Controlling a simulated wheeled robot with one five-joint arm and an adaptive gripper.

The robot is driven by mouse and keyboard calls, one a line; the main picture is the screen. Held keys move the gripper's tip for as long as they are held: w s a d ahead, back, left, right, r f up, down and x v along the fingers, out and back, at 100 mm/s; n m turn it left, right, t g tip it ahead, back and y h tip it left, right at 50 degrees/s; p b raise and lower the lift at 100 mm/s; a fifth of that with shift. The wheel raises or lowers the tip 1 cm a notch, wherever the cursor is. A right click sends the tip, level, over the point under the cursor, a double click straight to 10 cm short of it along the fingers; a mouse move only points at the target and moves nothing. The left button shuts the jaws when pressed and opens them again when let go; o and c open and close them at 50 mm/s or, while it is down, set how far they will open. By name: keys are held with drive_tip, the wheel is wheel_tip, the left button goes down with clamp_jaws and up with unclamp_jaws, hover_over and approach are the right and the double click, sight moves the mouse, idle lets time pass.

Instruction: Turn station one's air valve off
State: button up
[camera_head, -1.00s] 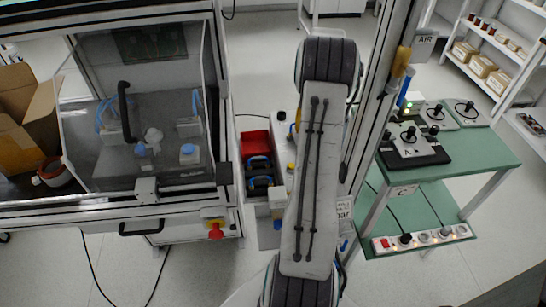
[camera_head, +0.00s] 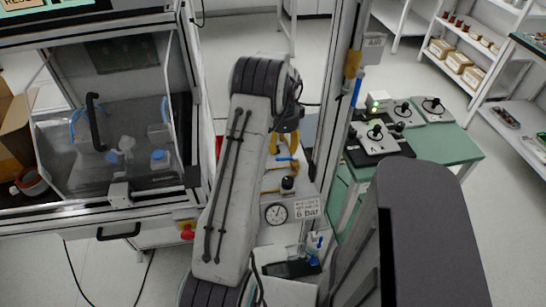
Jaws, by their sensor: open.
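A yellow valve-like part (camera_head: 353,64) is fixed to the upright post beside a grey sign (camera_head: 374,46) marked AIR, with a blue piece below it. I cannot read which station it serves. My arm rises from the bottom, bends at a dark elbow and reaches down behind it. My gripper (camera_head: 284,150) appears as a dark body with yellow prongs, partly hidden by the arm; it is open. It is over the narrow panel, left of and below the yellow part, and apart from it. Small yellow parts on the panel lie close below the gripper, hard to tell apart.
A round gauge (camera_head: 276,214) and a label (camera_head: 307,208) sit on the panel. The clear-fronted enclosure (camera_head: 110,190) stands left, with a red button (camera_head: 187,232). A green table (camera_head: 455,150) with joystick boxes stands right. A large, unidentified dark shape (camera_head: 425,230) fills the lower right.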

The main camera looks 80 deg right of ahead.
sight(282, 160)
drive_tip(key=shift+f, duration=3.1)
drive_tip(key=shift+c, duration=0.2)
clamp_jaws()
